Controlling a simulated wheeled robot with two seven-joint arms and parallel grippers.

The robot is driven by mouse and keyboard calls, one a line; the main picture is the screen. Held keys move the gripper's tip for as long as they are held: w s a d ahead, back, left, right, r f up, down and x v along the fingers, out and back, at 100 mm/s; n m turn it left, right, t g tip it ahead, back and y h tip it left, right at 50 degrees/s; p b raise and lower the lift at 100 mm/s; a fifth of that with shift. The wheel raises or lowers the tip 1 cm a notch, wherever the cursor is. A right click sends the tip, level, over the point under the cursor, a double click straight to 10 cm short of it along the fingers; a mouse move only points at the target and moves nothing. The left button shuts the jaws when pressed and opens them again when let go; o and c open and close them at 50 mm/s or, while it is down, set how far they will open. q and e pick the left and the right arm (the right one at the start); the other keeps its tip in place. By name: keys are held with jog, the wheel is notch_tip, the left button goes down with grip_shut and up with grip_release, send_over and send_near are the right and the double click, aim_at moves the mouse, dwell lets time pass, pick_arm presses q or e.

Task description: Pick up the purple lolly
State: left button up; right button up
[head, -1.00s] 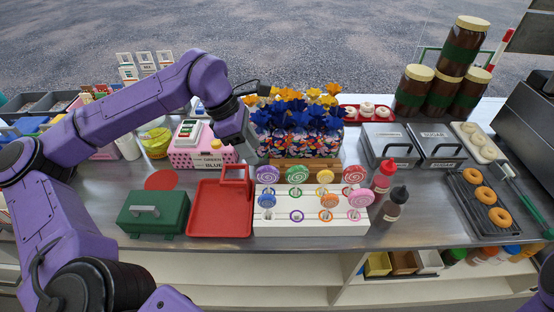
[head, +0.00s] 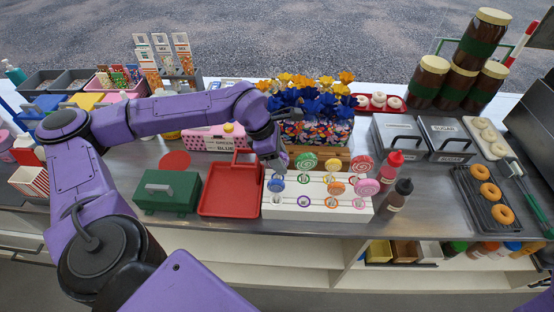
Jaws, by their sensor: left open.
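The white lolly stand (head: 285,213) sits at the middle of the counter with two rows of round lollies. My left gripper (head: 277,162) is open over the left end of its back row, pointing down. The purple lolly is hidden behind the gripper fingers here; I cannot tell whether they touch it. Close by are a green lolly (head: 306,161) to the right and a blue lolly (head: 276,185) in front. A red-and-white swirl lolly (head: 362,165) stands at the back right, a pink one (head: 367,187) in front of it. My right gripper is not in view.
Left of the stand are a red tray (head: 228,203) and a green box (head: 167,192). Blue and yellow flowers (head: 318,103) rise close behind it. Red and dark sauce bottles (head: 396,196) stand at its right end. Stacked jars (head: 459,70) are far right.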

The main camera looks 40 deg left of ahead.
pick_arm(q)
jog(key=shift+w, duration=0.15)
grip_shut()
notch_tip(320, 180, up, 9)
jog(key=shift+f+b, duration=0.1)
jog(key=shift+b, duration=0.85)
jog(key=shift+r, duration=0.6)
